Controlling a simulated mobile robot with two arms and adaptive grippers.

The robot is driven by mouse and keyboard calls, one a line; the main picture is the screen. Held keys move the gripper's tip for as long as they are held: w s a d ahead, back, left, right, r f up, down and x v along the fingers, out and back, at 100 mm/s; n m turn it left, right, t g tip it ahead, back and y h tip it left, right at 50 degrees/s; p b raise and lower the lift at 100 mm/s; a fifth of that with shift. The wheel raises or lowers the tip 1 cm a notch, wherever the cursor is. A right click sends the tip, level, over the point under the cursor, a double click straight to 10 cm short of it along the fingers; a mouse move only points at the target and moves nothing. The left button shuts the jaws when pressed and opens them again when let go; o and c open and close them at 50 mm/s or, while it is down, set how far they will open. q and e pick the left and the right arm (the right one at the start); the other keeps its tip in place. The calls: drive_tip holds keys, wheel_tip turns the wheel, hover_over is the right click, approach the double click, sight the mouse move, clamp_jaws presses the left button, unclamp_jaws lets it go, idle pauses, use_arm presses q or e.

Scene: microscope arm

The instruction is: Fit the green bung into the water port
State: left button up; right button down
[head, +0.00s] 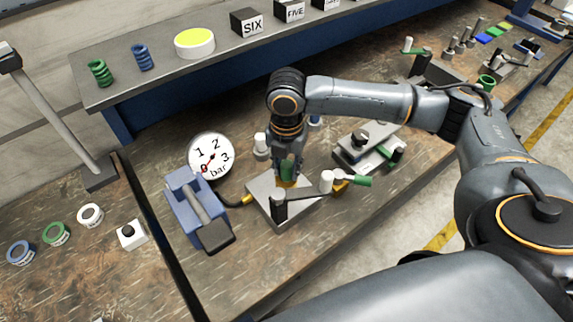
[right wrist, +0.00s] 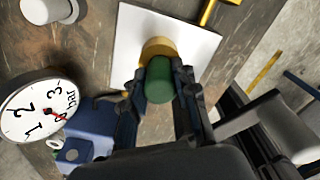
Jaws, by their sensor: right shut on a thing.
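The green bung (right wrist: 159,82) is upright between the fingers of my right gripper (right wrist: 158,110), which is shut on it. The brass water port (right wrist: 157,48) shows just behind the bung, on a pale square plate (right wrist: 125,50). In the head view, my right gripper (head: 287,165) points down over the metal block (head: 262,203), with the green bung (head: 287,170) directly above or at the brass port (head: 287,184). The bung and port overlap in both views, so I cannot tell how far the bung is in. My left gripper is out of view.
A pressure gauge (head: 210,157) and a blue hand pump (head: 184,190) stand left of the block. A valve with a green-tipped lever (head: 350,180) is close on the right. A white post (head: 261,145) is behind. A raised shelf (head: 120,85) runs along the back.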

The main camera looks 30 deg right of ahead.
drive_tip(key=shift+f, duration=0.2)
drive_tip(key=c, duration=1)
unclamp_jaws()
wheel_tip(320, 180, up, 12)
drive_tip(key=shift+r+b, duration=0.15)
drive_tip(key=shift+b, duration=0.8)
